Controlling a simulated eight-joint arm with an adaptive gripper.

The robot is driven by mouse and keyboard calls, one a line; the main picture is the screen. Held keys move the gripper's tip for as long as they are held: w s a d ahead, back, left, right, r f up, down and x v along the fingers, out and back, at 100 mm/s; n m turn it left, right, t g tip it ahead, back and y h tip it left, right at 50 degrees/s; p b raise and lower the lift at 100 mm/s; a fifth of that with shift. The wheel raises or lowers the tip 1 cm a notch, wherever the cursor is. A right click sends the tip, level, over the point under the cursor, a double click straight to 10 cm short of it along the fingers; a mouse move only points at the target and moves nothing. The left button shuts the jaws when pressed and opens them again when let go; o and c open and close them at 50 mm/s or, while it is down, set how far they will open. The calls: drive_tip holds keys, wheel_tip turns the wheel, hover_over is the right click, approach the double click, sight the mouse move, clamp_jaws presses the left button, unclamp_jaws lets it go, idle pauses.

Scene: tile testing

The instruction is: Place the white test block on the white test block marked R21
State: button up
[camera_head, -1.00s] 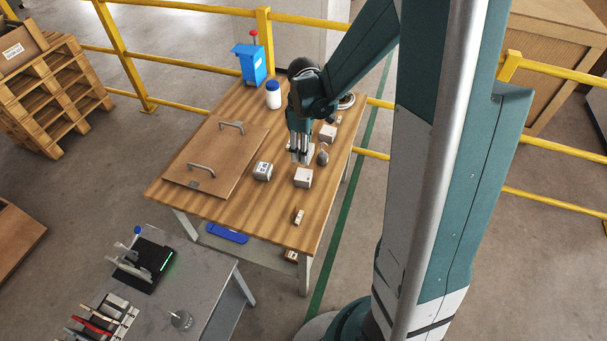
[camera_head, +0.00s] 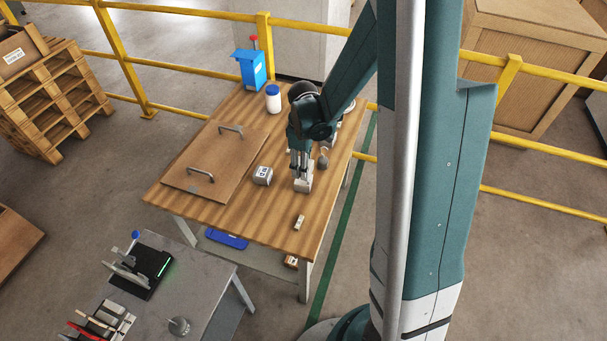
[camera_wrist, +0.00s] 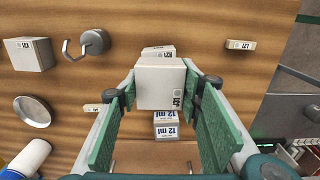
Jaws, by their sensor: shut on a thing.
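My gripper (camera_wrist: 160,93) is shut on a white test block (camera_wrist: 160,84) in the wrist view, with a finger on each side. The block has a small dark mark near its right edge, too small to read surely. A second white block (camera_wrist: 158,51) shows partly just beyond it, mostly hidden by the held one; whether they touch cannot be told. In the head view my gripper (camera_head: 301,180) points down over the right part of the wooden table, with white block surface (camera_head: 303,186) at its tips; the two blocks cannot be separated there. Another white block (camera_wrist: 29,54) stands at the left.
A 12 ml box (camera_head: 263,175) stands left of my gripper. A hooked weight (camera_head: 323,160) is behind it, a small labelled piece (camera_head: 299,222) in front. A handled board (camera_head: 215,160) covers the table's left; a white bottle (camera_head: 273,100) and blue device (camera_head: 251,67) stand behind.

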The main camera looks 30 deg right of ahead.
idle(0.3)
drive_tip(key=shift+f+b, duration=0.45)
drive_tip(key=shift+f, duration=1.45)
drive_tip(key=shift+f, duration=0.2)
drive_tip(key=o, duration=1.1)
drive_tip(key=shift+r, duration=0.15)
drive_tip(key=shift+r+p, duration=1.3)
drive_tip(key=shift+r, duration=4.75)
